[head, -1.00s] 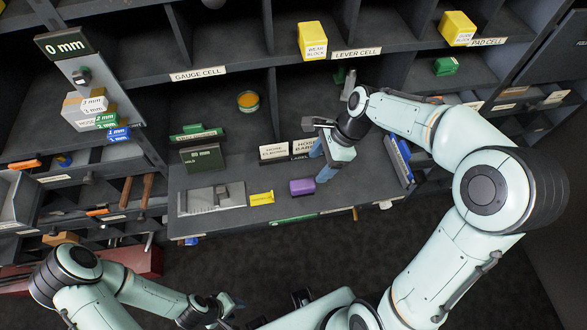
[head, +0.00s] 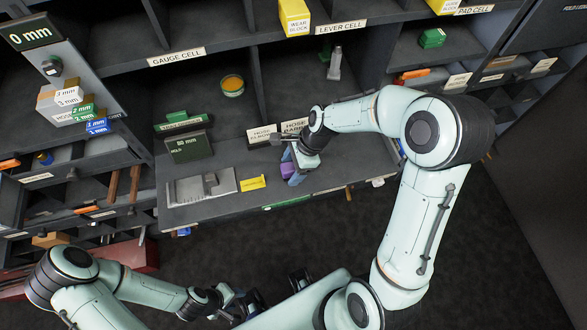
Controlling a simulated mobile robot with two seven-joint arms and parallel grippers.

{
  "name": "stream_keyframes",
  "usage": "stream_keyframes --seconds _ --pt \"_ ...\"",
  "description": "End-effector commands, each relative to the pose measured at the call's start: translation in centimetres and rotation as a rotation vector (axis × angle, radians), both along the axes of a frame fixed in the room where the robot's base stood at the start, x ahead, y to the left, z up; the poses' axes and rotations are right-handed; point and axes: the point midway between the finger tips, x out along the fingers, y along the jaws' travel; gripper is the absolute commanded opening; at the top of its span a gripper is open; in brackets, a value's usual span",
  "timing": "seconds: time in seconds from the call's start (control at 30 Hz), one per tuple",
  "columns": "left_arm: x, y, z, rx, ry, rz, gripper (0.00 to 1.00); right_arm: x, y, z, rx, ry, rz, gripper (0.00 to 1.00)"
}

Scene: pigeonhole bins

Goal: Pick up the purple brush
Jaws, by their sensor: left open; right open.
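The purple brush (head: 287,170) shows as a small purple block on the grey shelf near its front edge, partly hidden by my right gripper. My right gripper (head: 293,175) is open, with its blue-grey fingertips right at the brush, one on its near right side. I cannot tell whether they touch it. My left gripper (head: 268,297) is open and empty, low in the view, away from the shelf.
A yellow tag (head: 252,183) and a grey metal plate (head: 201,187) lie left of the brush. Label cards (head: 262,133) and a dark gauge box (head: 189,147) stand behind. An orange-topped tin (head: 232,85) sits further back. Dividers flank the shelf.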

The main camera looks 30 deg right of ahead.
Motion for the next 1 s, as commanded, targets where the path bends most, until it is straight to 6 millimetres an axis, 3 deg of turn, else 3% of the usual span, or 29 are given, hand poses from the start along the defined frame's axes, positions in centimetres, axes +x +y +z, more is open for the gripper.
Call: stream_keyframes --seconds 0.33,0.5,0.83,1.0 --pt "0.0 0.0 -0.1 0.0 0.0 0.0 0.43 0.1 0.3 -0.8 0.0 -0.001 -0.001 0.65" --pt "0.0 0.0 -0.1 0.0 0.0 0.0 0.43 0.1 0.3 -0.8 0.0 -0.001 -0.001 0.12" --pt "0.0 0.0 0.0 0.0 0.0 0.0 0.43 0.1 0.3 -0.5 0.0 -0.002 -0.001 0.12" --pt "0.1 0.0 0.3 0.0 -0.002 0.0 0.43 0.2 0.3 0.8 -0.001 -0.003 0.001 0.12"
